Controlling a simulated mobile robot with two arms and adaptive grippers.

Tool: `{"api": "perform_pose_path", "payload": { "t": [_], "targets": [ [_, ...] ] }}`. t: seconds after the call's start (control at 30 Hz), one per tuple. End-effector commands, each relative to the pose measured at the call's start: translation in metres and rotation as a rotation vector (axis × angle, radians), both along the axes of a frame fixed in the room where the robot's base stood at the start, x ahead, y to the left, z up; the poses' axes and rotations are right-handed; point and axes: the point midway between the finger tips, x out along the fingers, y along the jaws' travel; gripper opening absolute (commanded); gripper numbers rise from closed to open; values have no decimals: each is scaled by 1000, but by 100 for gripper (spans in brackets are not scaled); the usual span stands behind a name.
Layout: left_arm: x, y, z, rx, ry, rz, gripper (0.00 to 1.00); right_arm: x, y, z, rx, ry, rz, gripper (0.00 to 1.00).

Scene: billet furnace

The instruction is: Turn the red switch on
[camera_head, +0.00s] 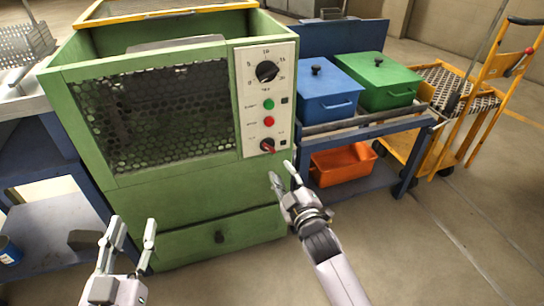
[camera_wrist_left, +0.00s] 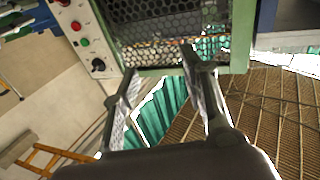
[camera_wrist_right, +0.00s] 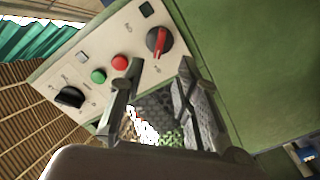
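The red switch (camera_head: 268,146) is a dark round knob with a red pointer, low on the white control panel (camera_head: 250,84) of the green furnace (camera_head: 185,190). In the right wrist view the red switch (camera_wrist_right: 158,42) shows close up, above and between the fingertips. My right gripper (camera_head: 282,174) is open and empty, just below and right of the switch, apart from it as far as I can tell. My left gripper (camera_head: 133,233) is open and empty in front of the furnace's lower left.
The panel also has a large black dial (camera_head: 267,71), a green button (camera_head: 268,104) and a red button (camera_head: 269,121). A blue cart on the right holds a blue box (camera_head: 328,90) and a green box (camera_head: 380,82), with an orange bin (camera_head: 342,162) below. Floor at front right is clear.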

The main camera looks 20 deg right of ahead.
Motion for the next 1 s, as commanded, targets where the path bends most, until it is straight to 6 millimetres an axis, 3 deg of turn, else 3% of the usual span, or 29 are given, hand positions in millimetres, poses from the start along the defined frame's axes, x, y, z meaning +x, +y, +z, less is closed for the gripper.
{"api": "perform_pose_path", "payload": {
  "t": [0.2,0.5,0.7,1.0],
  "targets": [
    [-6,-4,38,-58,-218,-13,40,38,1,-1,-1,-3,0,30],
    [-29,-5,84,-136,-494,-28,40,77,3,-1,0,-1,0,30],
    [-41,-4,101,-166,-599,-34,40,91,3,0,-1,-1,1,30],
    [-45,-3,106,-174,-626,-35,40,94,3,0,0,0,0,30]
  ]
}}
